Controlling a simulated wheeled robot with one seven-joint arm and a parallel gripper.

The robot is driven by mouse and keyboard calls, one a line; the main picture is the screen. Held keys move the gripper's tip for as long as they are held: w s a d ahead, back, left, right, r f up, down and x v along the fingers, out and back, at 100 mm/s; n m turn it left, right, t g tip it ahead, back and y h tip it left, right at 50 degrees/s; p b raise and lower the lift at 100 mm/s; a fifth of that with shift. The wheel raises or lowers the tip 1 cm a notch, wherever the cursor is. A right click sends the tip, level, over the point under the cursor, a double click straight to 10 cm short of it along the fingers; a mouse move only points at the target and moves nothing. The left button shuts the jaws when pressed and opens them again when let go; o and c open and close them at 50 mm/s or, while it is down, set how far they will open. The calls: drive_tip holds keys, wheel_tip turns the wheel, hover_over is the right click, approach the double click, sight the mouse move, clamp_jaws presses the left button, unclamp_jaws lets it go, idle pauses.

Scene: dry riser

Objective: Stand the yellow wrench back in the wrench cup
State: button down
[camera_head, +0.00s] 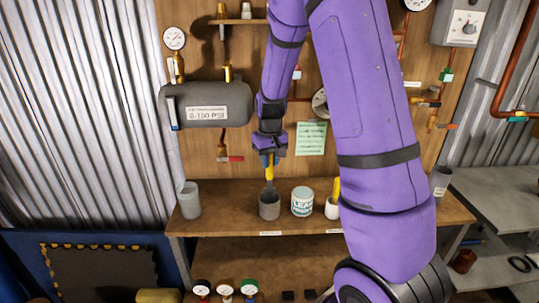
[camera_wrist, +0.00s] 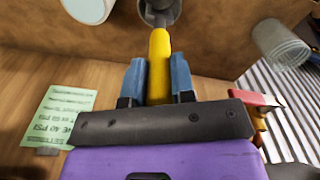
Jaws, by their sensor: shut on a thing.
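My gripper (camera_head: 269,150) is shut on the yellow handle of the wrench (camera_head: 269,172), which hangs upright with its grey metal end down. In the wrist view the handle (camera_wrist: 159,62) sits between the two blue fingertips (camera_wrist: 158,80). Right below is a dark grey cup (camera_head: 269,207) on the wooden shelf; it also shows in the wrist view (camera_wrist: 172,12). The wrench's metal end is at the cup's mouth; I cannot tell how far inside it reaches. No label tells me which cup is the wrench cup.
A white labelled tub (camera_head: 302,203) stands close right of the grey cup. Beyond it is a white cup (camera_head: 331,210) with a yellow thing (camera_head: 336,188), partly behind my arm. A pale translucent cup (camera_head: 189,200) stands left. A grey tank (camera_head: 200,104) and gauges are on the wall.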

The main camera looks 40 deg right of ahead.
sight(270, 177)
drive_tip(key=shift+f, duration=3.5)
drive_tip(key=c, duration=0.9)
unclamp_jaws()
drive_tip(key=r, duration=1)
drive_tip(key=shift+s+r, duration=0.2)
drive_tip(key=shift+r, duration=0.15)
